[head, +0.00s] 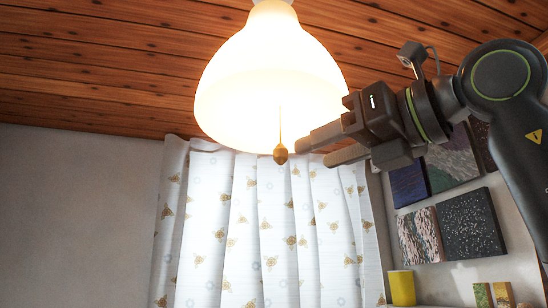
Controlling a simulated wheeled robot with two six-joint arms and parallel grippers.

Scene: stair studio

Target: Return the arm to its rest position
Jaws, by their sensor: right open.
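My right arm comes in from the right side of the head view, raised toward the ceiling. Its gripper (315,149) points left, with the two fingers apart and nothing seen between them. A brown wooden pull knob (281,155) hangs on a short cord just left of the fingertips, with a small gap in the picture. The cord comes from a large glowing lamp (268,85) with a bell-shaped white shade. The lamp is lit. The fingertips are close below the shade's right edge; I cannot tell the depth between them. My left gripper is not in view.
A wood-plank ceiling (100,60) is above. A white patterned curtain (240,220) hangs behind the lamp. Several pictures (470,225) hang on the right wall behind my arm. A yellow cylinder (402,287) stands at the lower right. The left side is free before the bare wall (75,210).

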